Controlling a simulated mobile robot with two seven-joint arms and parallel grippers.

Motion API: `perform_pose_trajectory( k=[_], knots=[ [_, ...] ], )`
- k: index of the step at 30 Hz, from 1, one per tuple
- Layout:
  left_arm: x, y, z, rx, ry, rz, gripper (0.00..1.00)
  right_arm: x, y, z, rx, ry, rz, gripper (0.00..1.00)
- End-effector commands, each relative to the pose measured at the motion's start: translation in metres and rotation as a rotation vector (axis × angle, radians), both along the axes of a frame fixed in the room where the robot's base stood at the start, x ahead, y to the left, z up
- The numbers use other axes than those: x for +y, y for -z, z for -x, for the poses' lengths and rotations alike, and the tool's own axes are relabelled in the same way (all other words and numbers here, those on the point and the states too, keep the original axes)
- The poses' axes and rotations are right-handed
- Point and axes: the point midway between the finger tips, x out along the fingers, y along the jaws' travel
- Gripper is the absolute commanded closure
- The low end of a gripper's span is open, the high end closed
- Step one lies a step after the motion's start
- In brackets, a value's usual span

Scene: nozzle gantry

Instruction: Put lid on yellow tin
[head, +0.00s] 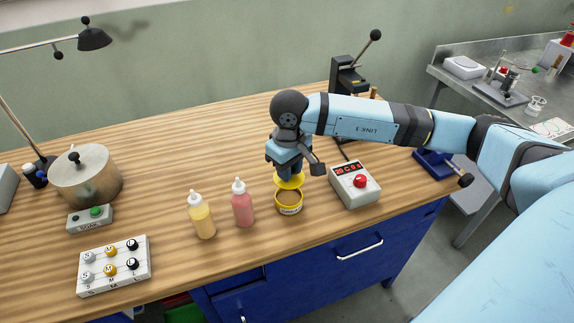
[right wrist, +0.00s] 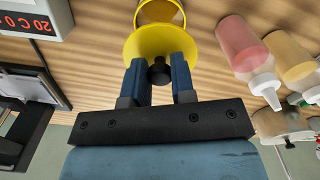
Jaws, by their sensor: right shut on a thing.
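The yellow tin (head: 289,209) stands upright on the wooden bench, and its brown inside shows at the open top. The yellow lid (head: 289,181) is just above and slightly behind the tin's mouth, apart from its rim as far as I can see. My right gripper (head: 290,169) points down and is shut on the lid's black knob. In the right wrist view the knob (right wrist: 159,72) is between the two blue fingers, with the lid (right wrist: 135,48) beyond and part of the tin (right wrist: 160,12) at the top edge. My left gripper is not in view.
A red bottle (head: 243,206) and a yellow bottle (head: 202,218) stand left of the tin. A control box (head: 355,186) with a red button is close on the right. A black lever press (head: 346,76) stands behind. The bench behind the bottles is clear.

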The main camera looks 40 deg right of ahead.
Motion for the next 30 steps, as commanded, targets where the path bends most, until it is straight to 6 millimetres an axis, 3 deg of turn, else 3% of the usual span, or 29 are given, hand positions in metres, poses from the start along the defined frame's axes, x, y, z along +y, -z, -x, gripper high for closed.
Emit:
perform_pose_trajectory(
  k=[14, 18, 30],
  knots=[
    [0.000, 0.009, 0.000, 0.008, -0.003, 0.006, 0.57, 0.000, 0.039, 0.001, 0.003, 0.000, 0.000, 0.99],
    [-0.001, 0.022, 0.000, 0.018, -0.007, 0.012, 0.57, 0.000, 0.055, 0.000, 0.000, 0.000, 0.000, 0.99],
    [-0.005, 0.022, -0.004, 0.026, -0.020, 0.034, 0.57, 0.000, 0.062, 0.000, 0.000, 0.000, -0.001, 0.99]
  ],
)
